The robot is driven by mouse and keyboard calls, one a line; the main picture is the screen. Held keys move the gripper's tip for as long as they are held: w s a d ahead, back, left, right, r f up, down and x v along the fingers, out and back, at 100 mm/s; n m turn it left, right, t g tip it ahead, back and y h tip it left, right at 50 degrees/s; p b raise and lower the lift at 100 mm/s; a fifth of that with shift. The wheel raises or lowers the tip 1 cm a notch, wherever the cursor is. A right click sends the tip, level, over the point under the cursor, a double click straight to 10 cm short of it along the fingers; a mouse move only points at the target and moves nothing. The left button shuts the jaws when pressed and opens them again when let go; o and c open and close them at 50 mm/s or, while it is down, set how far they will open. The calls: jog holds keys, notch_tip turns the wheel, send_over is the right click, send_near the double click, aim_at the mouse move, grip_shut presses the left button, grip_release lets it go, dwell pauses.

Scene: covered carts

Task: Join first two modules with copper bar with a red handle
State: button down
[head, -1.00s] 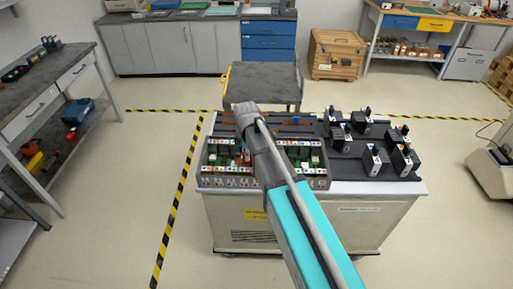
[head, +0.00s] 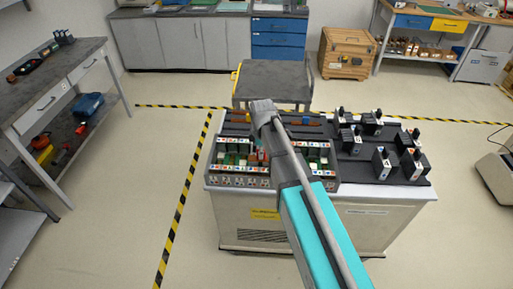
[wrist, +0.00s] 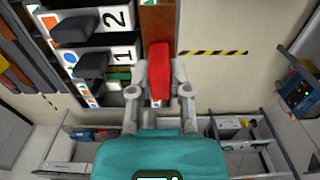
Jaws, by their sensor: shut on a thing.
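My gripper (wrist: 160,90) is shut on a red handle (wrist: 160,70), with one finger on each side in the wrist view. A brown, copper-coloured strip (wrist: 158,25) shows just beyond the handle; whether it is joined to the handle is unclear. Module 1 (wrist: 125,55) and module 2 (wrist: 115,18), white-faced with black levers, are just left of the handle. In the head view my arm reaches over the rack of small modules (head: 225,180) on the cart and covers part of it. A small red patch, probably the handle, shows under my wrist.
The cart (head: 300,222) also carries a dark panel with several black-and-white blocks (head: 381,163) at right. A grey-topped cart (head: 272,80) stands behind it. A bench (head: 50,75) is at left. The floor beside the black-and-yellow tape (head: 180,215) is clear.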

jog(key=shift+s+a+r+p, duration=0.25)
jog(key=shift+r+p, duration=0.25)
jog(key=shift+r, duration=0.15)
jog(key=shift+s+a+r+p, duration=0.15)
jog(key=shift+s+r+p, duration=0.1)
jog(key=shift+r+p, duration=0.3)
jog(key=shift+f+b, duration=0.2)
jog(key=shift+b, duration=0.1)
jog(key=shift+f+b, duration=4.6)
jog(key=shift+b, duration=0.05)
jog(key=shift+f, duration=0.2)
jog(key=shift+c, duration=2.4)
grip_release()
jog(key=shift+r, duration=0.15)
notch_tip(320, 180, up, 10)
jog(key=p, duration=0.9)
jog(key=shift+p, duration=0.35)
